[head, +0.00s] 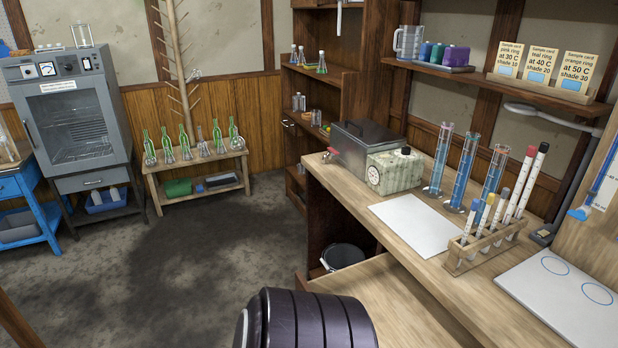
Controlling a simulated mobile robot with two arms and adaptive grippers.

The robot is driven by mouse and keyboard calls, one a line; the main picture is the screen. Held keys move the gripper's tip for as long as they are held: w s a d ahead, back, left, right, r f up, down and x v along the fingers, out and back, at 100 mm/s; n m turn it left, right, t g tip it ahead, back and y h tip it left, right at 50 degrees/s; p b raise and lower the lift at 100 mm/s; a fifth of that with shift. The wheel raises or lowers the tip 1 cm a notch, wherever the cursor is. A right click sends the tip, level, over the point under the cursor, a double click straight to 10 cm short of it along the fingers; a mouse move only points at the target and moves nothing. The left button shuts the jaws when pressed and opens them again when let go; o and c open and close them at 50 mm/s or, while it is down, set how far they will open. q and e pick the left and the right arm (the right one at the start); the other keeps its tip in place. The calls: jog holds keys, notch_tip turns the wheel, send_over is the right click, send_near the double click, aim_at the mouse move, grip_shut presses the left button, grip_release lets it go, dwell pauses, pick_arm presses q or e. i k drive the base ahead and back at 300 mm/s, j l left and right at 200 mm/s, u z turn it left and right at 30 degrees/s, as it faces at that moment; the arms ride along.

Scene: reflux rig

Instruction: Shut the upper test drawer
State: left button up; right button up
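I cannot tell for sure which part is the upper test drawer. A small metal handle (288,123) shows on the front of the brown wooden cabinet (342,95) at the back, at the level of a shelf or drawer holding small bottles. How far that part is pulled out is too small to tell. A light wooden panel (385,300) lies low in front of the bench at the bottom, partly hidden by a dark ribbed part of mine. Neither gripper shows in the head view.
The bench (425,255) on the right carries a grey metal bath (366,135), tall blue-filled cylinders (464,168) and a tube rack (487,245). A bucket (343,257) stands beneath it. A grey oven (75,125) stands at left. The floor (180,260) between is clear.

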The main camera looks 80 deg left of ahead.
aim_at(403, 313)
jog(key=k+j+u, duration=0.1)
jog(key=u, duration=1.8)
jog(key=i+j, duration=0.05)
